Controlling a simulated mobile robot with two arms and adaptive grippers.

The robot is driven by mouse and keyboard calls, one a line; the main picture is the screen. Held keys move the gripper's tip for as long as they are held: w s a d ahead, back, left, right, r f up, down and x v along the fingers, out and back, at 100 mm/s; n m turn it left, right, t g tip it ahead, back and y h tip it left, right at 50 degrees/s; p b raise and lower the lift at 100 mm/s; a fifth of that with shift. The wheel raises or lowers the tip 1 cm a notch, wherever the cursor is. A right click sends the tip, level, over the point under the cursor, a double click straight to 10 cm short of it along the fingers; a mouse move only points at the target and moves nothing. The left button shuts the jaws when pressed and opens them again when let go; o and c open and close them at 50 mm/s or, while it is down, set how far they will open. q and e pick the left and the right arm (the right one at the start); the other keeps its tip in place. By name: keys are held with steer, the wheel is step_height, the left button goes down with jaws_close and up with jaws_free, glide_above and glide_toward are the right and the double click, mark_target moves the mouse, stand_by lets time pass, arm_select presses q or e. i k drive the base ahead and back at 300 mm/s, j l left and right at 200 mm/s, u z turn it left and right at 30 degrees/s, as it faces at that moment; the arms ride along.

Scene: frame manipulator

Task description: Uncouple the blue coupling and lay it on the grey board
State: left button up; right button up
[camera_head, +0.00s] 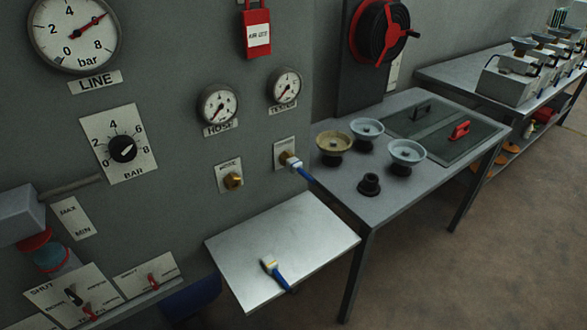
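A blue coupling (302,172) with a pale collar sits at the brass port on the right-hand small wall plate (280,152), below the gauge labelled TESTER. Its blue end points down and right. I cannot tell whether it is locked on. The grey board (235,255) is a light, flat shelf below the ports. Neither gripper is in view.
A grey table (350,200) right of the board holds several bowl-topped stands (407,153), a small black piece (370,184) and a dark panel with black and red handles. A red lockout tag (257,35) hangs on the wall. The rear of the board is bare.

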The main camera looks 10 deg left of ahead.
mark_target(295, 166)
steer(key=i+l+u, duration=0.1)
steer(key=l+u, duration=0.15)
steer(key=u, duration=0.25)
steer(key=l+u, duration=0.25)
steer(key=u, duration=0.25)
steer(key=l+u, duration=0.25)
steer(key=l, duration=1.2)
steer(key=l+u, duration=0.25)
steer(key=l, duration=1.25)
